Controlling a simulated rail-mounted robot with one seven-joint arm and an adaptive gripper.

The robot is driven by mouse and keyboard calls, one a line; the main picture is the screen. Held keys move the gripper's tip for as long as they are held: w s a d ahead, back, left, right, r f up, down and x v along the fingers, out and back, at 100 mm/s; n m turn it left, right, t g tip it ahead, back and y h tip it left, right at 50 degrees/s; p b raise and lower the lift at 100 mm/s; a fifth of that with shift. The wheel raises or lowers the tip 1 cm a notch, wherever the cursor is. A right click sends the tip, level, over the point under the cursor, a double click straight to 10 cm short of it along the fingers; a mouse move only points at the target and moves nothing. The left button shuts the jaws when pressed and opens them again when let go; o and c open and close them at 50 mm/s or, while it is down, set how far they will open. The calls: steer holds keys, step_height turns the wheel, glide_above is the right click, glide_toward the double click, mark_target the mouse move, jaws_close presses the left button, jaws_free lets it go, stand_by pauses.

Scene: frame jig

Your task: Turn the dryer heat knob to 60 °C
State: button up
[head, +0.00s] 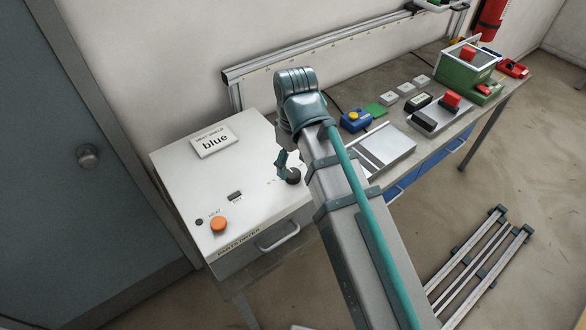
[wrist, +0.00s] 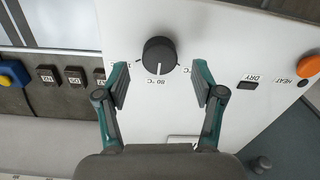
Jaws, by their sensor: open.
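The black heat knob (wrist: 159,55) sits on the white top panel of the parts dryer (head: 175,180). In the wrist view its white pointer line faces down towards a printed label that looks like 80 °C, though the first digit is small and hard to read. Other printed marks beside the knob are partly hidden by the fingers. My gripper (wrist: 159,72) is open, one finger on each side of the knob with clear gaps, touching neither side. In the head view the knob (head: 293,177) is just beside my gripper (head: 284,163), partly covered by it.
The workbench at right holds a blue box with a yellow button (head: 355,120) and a grey tray (head: 385,150).

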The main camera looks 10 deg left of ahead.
mark_target(293, 172)
steer(key=shift+f+p, duration=0.3)
steer(key=shift+f, duration=1.25)
steer(key=c, duration=1.1)
steer(key=shift+c, duration=0.2)
steer(key=shift+n, duration=0.3)
steer(key=n+p, duration=0.2)
steer(key=n, duration=0.3)
steer(key=shift+r, duration=0.1)
steer(key=n+p, duration=0.1)
steer(key=n, duration=0.5)
steer(key=shift+p, duration=0.3)
steer(key=shift+n, duration=0.3)
